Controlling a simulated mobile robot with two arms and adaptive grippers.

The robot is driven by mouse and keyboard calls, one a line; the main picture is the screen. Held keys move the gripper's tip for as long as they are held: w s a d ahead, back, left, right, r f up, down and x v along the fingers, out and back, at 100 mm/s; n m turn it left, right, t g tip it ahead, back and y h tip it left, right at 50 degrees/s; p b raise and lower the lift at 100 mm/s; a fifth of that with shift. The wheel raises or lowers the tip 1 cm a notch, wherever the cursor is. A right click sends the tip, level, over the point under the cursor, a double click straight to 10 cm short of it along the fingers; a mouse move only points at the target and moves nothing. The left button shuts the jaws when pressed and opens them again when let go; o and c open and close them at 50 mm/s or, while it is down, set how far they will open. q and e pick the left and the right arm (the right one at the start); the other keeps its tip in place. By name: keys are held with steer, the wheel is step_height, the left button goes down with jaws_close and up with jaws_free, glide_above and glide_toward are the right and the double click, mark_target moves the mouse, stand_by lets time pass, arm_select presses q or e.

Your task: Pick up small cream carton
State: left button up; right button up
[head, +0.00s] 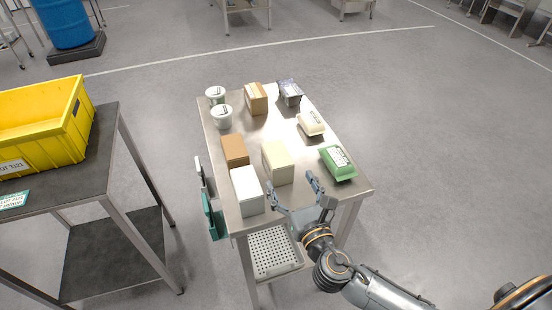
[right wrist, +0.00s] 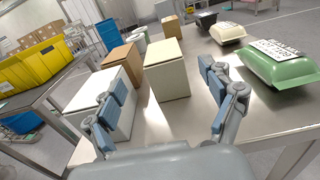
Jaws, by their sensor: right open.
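The small cream carton (head: 277,161) stands upright on the steel table (head: 225,222), near its front middle. In the right wrist view the cream carton (right wrist: 167,70) stands straight ahead, beyond the fingers. My right gripper (head: 294,187) is open and empty at the table's front edge, with a finger to each side of the line toward the carton; its fingers also show in the right wrist view (right wrist: 163,92). The fingers do not appear to touch the carton. My left gripper is not in view.
A white carton (head: 247,190) and a brown carton (head: 235,150) stand close left of the cream one. A green package (head: 338,163) lies to the right, a cream package (head: 311,124) behind it. White tubs (head: 221,117), a cardboard box (head: 256,98) and a dark container (head: 289,93) stand farther back.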

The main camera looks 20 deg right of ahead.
mark_target(277, 153)
steer(key=w, duration=0.4)
steer(key=shift+w+a+p, duration=0.1)
steer(key=shift+w+p, duration=0.2)
steer(key=shift+w, duration=0.05)
steer(key=w, duration=0.5)
steer(key=shift+w+p, duration=0.3)
steer(key=shift+p, duration=0.1)
steer(key=shift+w+f, duration=0.1)
steer(key=shift+w, duration=0.1)
steer(key=shift+c, duration=0.6)
steer(key=c, duration=1.1)
steer(key=shift+c, duration=0.9)
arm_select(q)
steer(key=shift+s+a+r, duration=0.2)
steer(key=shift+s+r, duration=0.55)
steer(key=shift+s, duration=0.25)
